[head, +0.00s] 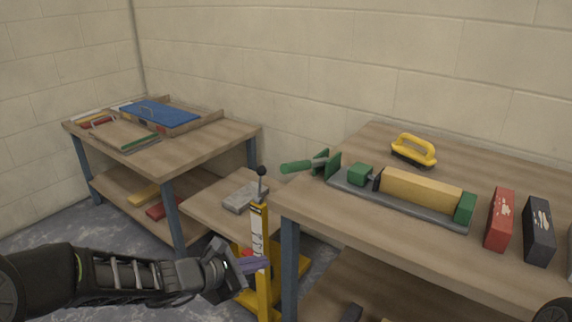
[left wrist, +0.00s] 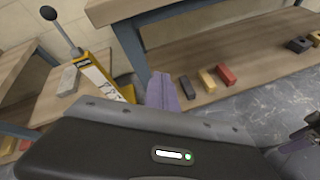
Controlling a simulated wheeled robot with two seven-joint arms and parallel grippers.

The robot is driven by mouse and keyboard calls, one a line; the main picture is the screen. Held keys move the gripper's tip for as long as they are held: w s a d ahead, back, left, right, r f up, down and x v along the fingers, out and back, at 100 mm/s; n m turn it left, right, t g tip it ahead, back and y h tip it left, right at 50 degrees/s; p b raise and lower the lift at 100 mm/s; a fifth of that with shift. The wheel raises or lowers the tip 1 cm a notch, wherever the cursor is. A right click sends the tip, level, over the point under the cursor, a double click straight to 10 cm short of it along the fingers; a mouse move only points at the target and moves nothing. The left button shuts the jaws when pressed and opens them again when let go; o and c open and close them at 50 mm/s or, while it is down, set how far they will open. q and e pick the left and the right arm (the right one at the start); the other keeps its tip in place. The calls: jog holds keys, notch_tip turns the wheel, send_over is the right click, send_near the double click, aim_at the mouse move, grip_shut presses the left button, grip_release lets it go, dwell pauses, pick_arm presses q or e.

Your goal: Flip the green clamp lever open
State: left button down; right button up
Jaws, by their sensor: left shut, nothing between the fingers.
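The green clamp lever (head: 297,166) points left from a green bracket (head: 328,165), roughly level, past the left end of the right workbench. The clamp's grey base (head: 400,200) lies on that bench and carries a yellow block (head: 420,190) between green end pieces. My left gripper (head: 254,265) is shut and empty, low in front of the yellow post, below the lever and apart from it. Its purple fingers also show in the left wrist view (left wrist: 165,92). At that view's right edge is what looks like my right gripper (left wrist: 298,144); its jaws are unclear.
The right workbench (head: 360,240) has its leg close to my left gripper. A yellow lift (head: 262,250) with a black-knobbed lever stands between the benches, a grey block (head: 243,196) near it. A yellow-handled float (head: 413,150), red box (head: 499,220) and black box (head: 539,230) stand on the bench.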

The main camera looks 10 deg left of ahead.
aim_at(308, 164)
pick_arm(q)
jog(key=w+a+r+n+t, duration=0.2)
jog(key=w+r+n+t, duration=0.1)
jog(key=r, duration=0.9)
jog(key=shift+n+t+h, duration=0.3)
jog(key=shift+n+t, duration=0.4)
jog(key=shift+t, duration=0.2)
jog(key=shift+w, duration=0.15)
jog(key=b+x, duration=0.1)
jog(key=x, duration=0.9)
jog(key=shift+w+d+f, duration=0.1)
jog(key=r, duration=0.3)
jog(key=shift+w+d+p, duration=0.1)
jog(key=shift+d+p, duration=0.2)
jog(key=shift+p, duration=0.05)
jog(key=shift+w+d+r, duration=0.15)
jog(key=shift+r, duration=0.3)
